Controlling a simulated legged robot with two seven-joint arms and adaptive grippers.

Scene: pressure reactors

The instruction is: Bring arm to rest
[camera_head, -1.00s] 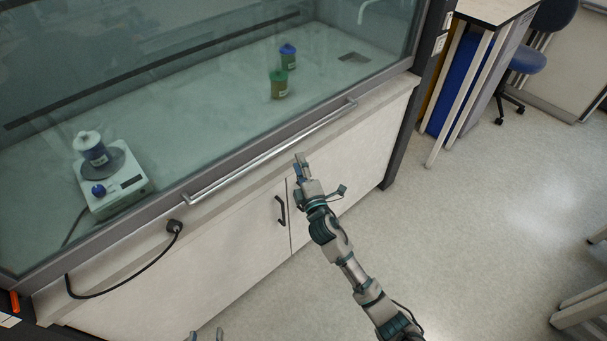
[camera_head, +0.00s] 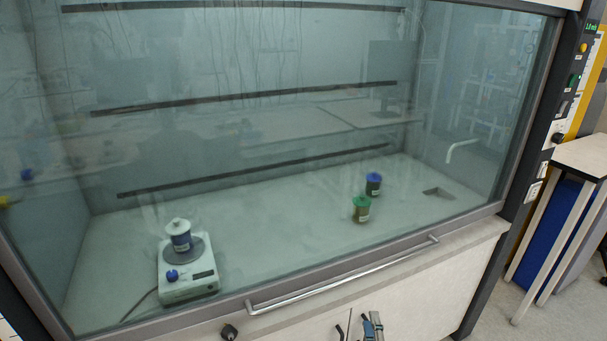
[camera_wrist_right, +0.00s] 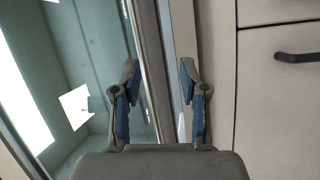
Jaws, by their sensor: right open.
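My right gripper (camera_head: 372,328) shows at the bottom edge of the head view, only its fingertips, in front of the cabinet doors and below the sash handle. In the right wrist view my right gripper (camera_wrist_right: 158,85) has its two blue-padded fingers apart with nothing between them. The fume hood's edge and cabinet front lie beyond the fingers. The rest of my right arm is hidden below the head view. My left gripper is not in view.
The fume hood's glass sash is down, with a long metal handle (camera_head: 345,276). Behind the glass are a hotplate (camera_head: 188,278) with a white-lidded jar (camera_head: 180,238), a green-lidded jar (camera_head: 361,210) and a blue-lidded jar (camera_head: 373,186). A bench (camera_head: 582,157) stands at right.

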